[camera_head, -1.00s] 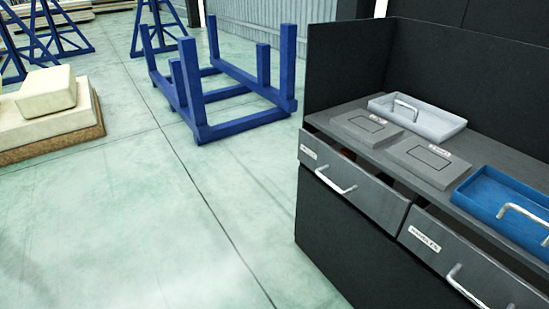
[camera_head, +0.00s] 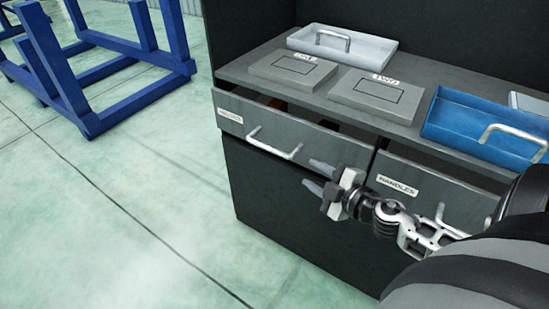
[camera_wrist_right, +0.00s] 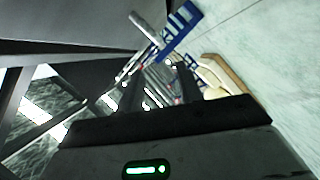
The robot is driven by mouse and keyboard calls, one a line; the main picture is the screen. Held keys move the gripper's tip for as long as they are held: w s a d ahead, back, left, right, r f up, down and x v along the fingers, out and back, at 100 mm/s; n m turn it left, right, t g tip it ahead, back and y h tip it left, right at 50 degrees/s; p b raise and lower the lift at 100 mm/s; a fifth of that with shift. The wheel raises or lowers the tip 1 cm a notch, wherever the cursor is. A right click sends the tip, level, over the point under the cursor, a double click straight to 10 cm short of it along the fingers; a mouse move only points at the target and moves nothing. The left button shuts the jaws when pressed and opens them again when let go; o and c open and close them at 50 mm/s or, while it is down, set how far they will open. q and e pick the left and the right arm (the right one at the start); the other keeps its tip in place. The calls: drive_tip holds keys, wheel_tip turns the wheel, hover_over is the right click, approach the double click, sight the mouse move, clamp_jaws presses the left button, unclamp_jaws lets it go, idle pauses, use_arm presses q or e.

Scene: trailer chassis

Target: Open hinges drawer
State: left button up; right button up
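The hinges drawer (camera_head: 240,128) is the left grey drawer of the black workbench. A small white label, too small to read surely, is at its upper left. Its front stands slightly out, with a dark gap behind its top edge. Its silver bar handle (camera_head: 275,146) is free. My right gripper (camera_head: 317,177) is open and empty, in front of the drawer, to the right of and slightly below the handle, apart from it. In the wrist view its two dark fingers (camera_wrist_right: 158,92) are spread, and a pale bar, perhaps the handle, shows beyond them. My left gripper is out of view.
The handles drawer (camera_head: 430,190) is to the right, partly behind my right arm. On the bench top are a grey tray (camera_head: 370,54), two grey flat boxes and a blue tray (camera_head: 455,112). A blue metal frame (camera_head: 90,112) stands at left.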

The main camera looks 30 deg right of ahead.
sight(280, 153)
drive_tip(key=x, duration=1.5)
drive_tip(key=shift+w+a, duration=0.1)
drive_tip(key=shift+w, duration=0.25)
clamp_jaws()
